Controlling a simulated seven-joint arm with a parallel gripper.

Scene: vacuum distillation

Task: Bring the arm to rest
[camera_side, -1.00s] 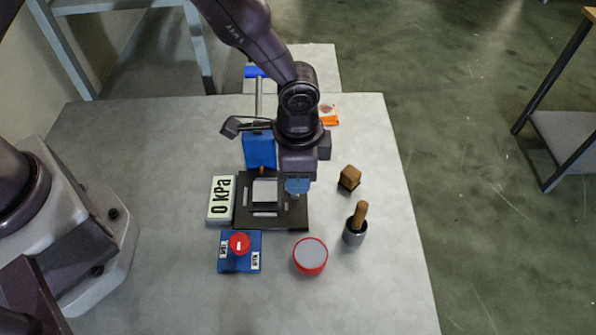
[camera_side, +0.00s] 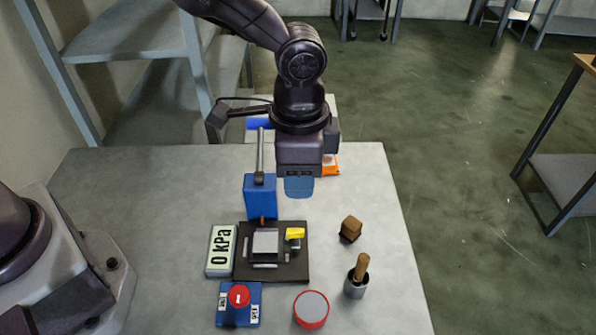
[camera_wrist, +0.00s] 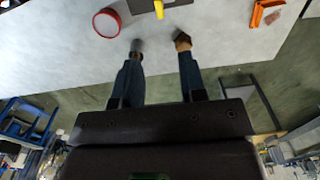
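My gripper (camera_side: 299,187) hangs pointing down above the back of the work table, well above the dark plate (camera_side: 285,272). In the wrist view its two blue fingers (camera_wrist: 160,75) are spread apart with only floor and table seen between them. A yellow-handled part (camera_side: 295,233) stands on the dark plate, below and clear of the gripper; it also shows at the top of the wrist view (camera_wrist: 158,11). A grey block (camera_side: 266,243) sits beside it on the plate.
Around the plate stand a blue pump-like box (camera_side: 260,197), a "0 kPa" display (camera_side: 221,251), a red knob (camera_side: 239,297) on a blue base, a red-rimmed round container (camera_side: 311,309), a metal cup (camera_side: 355,286) with a wooden handle, and a brown block (camera_side: 350,229). An orange item (camera_side: 330,165) lies behind.

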